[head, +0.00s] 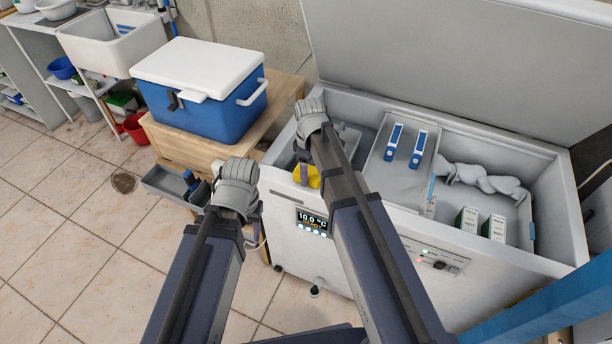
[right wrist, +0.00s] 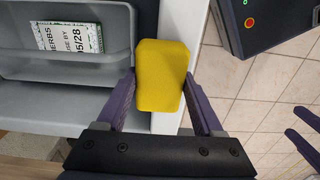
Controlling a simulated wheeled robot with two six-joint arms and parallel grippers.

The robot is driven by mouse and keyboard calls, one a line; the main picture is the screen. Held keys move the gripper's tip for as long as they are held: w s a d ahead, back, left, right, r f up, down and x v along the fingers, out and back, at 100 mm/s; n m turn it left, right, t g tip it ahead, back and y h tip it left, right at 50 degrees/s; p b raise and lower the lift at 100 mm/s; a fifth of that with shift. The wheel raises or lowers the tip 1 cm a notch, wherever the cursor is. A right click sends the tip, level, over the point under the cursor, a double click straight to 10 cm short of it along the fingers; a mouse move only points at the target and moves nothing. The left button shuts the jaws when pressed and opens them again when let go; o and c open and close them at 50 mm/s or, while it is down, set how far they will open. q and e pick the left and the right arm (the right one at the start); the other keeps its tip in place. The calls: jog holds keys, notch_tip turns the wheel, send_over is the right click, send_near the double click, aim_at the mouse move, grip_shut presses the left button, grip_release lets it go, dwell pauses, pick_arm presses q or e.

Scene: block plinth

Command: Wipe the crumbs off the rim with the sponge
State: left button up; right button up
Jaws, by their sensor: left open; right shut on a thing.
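The yellow sponge (right wrist: 160,75) is held between the two fingers of my right gripper (right wrist: 160,103). In the head view the sponge (head: 313,177) shows partly behind my right arm, over the front rim near the left end of the white chest freezer. In the right wrist view it overlaps the inner edge of the white rim (right wrist: 190,42); I cannot tell whether it touches. I can make out no crumbs on the rim. My left gripper (head: 250,220) is open, in front of the freezer's left end, apart from the rim.
The open chest freezer (head: 389,234) holds a grey tray, blue-and-white boxes, green-and-white boxes and a crumpled grey bag (head: 480,179). Its lid (head: 470,50) stands raised. A blue cooler (head: 205,110) with a white lid stands on a wooden cabinet at left. Tiled floor is clear at lower left.

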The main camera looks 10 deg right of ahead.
jog(key=shift+r, duration=0.15)
notch_tip(320, 180, up, 6)
jog(key=p, duration=0.6)
dwell(0.4)
notch_tip(320, 180, up, 3)
jog(key=p, duration=0.3)
jog(key=shift+f, duration=0.2)
